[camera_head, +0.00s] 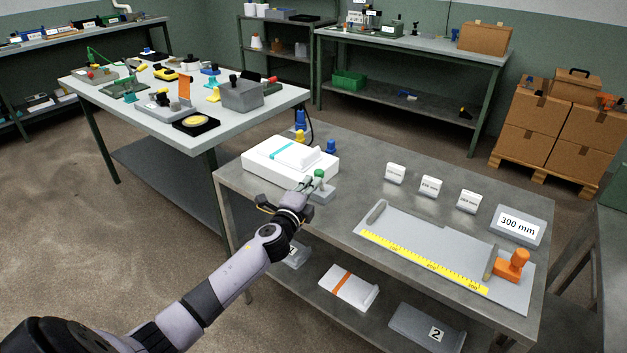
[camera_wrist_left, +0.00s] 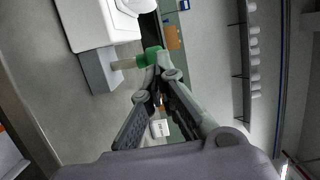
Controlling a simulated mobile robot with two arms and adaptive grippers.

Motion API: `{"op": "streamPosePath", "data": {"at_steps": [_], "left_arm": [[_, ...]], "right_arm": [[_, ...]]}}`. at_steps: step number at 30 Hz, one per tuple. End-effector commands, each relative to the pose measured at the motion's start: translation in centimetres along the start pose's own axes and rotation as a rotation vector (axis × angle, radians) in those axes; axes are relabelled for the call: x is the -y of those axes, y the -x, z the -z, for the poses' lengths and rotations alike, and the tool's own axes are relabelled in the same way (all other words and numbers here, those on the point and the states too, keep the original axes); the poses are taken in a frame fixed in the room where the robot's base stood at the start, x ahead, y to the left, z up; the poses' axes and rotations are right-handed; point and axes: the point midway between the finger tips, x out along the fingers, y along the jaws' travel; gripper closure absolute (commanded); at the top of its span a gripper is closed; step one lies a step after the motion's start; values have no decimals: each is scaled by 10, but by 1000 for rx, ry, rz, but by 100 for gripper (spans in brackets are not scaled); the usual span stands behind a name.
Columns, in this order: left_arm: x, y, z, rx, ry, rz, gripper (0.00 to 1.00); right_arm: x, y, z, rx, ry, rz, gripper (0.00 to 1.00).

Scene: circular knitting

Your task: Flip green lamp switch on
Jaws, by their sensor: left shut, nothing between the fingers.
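The green lamp switch (camera_head: 319,174) is a green-capped lever on a small grey box (camera_head: 323,193) at the front right corner of a white device on the metal table. In the left wrist view the green cap (camera_wrist_left: 152,56) is right at the fingertips, with its stem running to the grey box (camera_wrist_left: 101,70). My left gripper (camera_head: 308,184) is shut and empty, with its tips at the green cap; it also shows in the left wrist view (camera_wrist_left: 160,66). Whether the tips touch the cap is hard to tell. My right gripper is not in view.
The white device (camera_head: 268,168) stands just behind and left of the switch. Blue and yellow knobs (camera_head: 300,136) stand behind it. Small white label blocks (camera_head: 396,173) and a grey plate with a yellow ruler (camera_head: 425,262) lie to the right. Bare tabletop lies between.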

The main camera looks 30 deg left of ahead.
Motion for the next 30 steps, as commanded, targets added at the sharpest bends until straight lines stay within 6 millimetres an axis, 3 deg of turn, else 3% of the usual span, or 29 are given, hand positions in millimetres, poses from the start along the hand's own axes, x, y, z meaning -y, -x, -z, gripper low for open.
{"op": "streamPosePath", "data": {"at_steps": [6,20,30], "left_arm": [[0,-18,0,0,-2,1,100],[0,-20,0,-1,-2,-2,100],[5,-18,0,-1,-12,-43,100]], "right_arm": [[0,0,0,0,0,0,60],[0,2,0,0,0,0,60],[1,25,3,0,-2,2,60]]}}
